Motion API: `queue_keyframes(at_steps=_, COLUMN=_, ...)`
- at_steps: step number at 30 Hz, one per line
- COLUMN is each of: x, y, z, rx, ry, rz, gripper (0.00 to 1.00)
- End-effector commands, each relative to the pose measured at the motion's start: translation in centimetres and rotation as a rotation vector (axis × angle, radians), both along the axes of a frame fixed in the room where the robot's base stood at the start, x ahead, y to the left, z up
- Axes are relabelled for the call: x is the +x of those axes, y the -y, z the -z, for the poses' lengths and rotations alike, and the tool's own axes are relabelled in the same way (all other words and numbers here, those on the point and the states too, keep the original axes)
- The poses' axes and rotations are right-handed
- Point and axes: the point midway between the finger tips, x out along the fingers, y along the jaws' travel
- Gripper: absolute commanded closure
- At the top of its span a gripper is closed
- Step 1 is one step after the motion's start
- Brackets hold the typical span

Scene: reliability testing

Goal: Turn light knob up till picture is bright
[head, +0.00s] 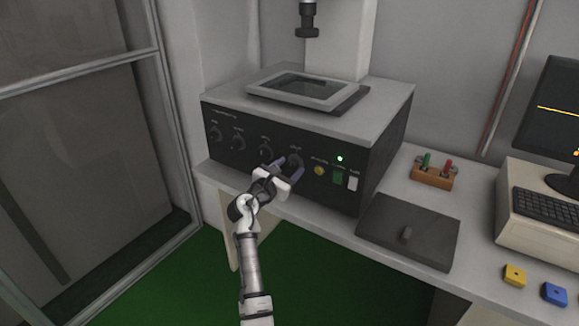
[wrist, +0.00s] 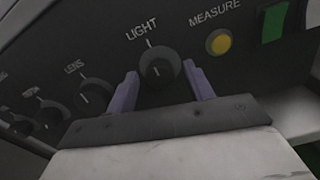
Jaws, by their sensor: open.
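The light knob (wrist: 160,68) is a round black dial under the word LIGHT in the wrist view, with its pale mark pointing up. It sits on the black front panel of the instrument (head: 335,178). My gripper (wrist: 160,88) is open, with one purple finger on each side of the knob and visible gaps to it. In the head view my gripper (head: 284,166) is at the panel and partly covers the knob. The picture screen (head: 302,87) on top of the instrument looks dark grey, with a darker shape at its upper edge.
A lens knob (wrist: 95,95) is left of the light knob, and a yellow measure button (wrist: 219,41) is right of it.

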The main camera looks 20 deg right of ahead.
Motion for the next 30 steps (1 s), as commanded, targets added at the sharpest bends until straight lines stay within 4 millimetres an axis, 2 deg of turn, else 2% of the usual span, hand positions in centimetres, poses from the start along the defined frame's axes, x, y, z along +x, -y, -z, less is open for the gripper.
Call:
queue_keyframes(at_steps=12, x=0.49, y=0.65, z=0.02, rx=0.000, ry=0.000, rz=0.000, gripper=0.49)
queue_keyframes(at_steps=22, x=0.47, y=0.63, z=0.03, rx=0.000, ry=0.000, rz=0.000, gripper=0.92)
queue_keyframes(at_steps=30, x=0.46, y=0.62, z=0.08, rx=0.017, ry=0.021, rz=0.000, gripper=0.93)
